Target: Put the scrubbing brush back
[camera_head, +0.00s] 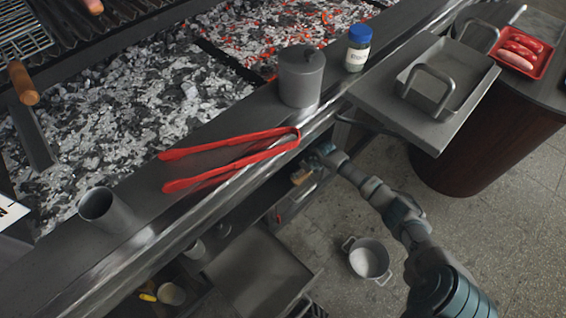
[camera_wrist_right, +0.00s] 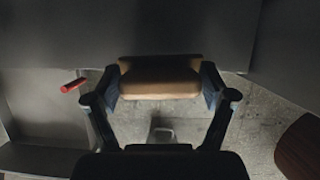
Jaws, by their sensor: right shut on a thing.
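The scrubbing brush, a tan wooden block, is between the two fingers of my right gripper (camera_wrist_right: 160,92) in the right wrist view; its wood (camera_wrist_right: 160,80) spans the gap and the fingers are shut on it. Dark surfaces fill the upper part of that view close beyond the brush. In the head view my right gripper (camera_head: 313,162) is beside and below the grill's front ledge, and a small tan part of the brush (camera_head: 300,176) shows under the ledge. The bristles cannot be made out. My left gripper is not in view.
The grill's front ledge (camera_head: 150,195) carries red tongs (camera_head: 225,152), a grey lidded canister (camera_head: 300,78), a jar (camera_head: 357,48) and an open cup (camera_head: 100,207). Below are shelves (camera_head: 255,265). A pot (camera_head: 369,262) stands on the floor. A tray (camera_head: 455,62) is at right.

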